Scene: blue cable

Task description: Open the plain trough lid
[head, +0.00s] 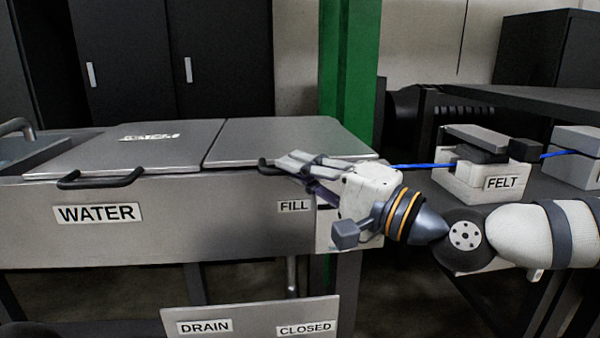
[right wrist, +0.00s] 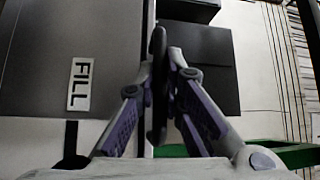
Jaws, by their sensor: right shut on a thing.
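The plain trough lid (head: 290,138) is a grey flat panel lying closed on the right part of the metal trough (head: 235,210). Its dark handle (head: 267,168) sticks out at the front edge. My right gripper (head: 283,163) comes in from the right and is shut on this handle. In the right wrist view the dark handle (right wrist: 157,85) stands between the two fingers. The fingers hide part of the handle in the head view. My left gripper is not in view.
A labelled lid (head: 125,148) with its own handle (head: 100,181) lies closed beside the plain lid. A green post (head: 347,70) rises behind the trough.

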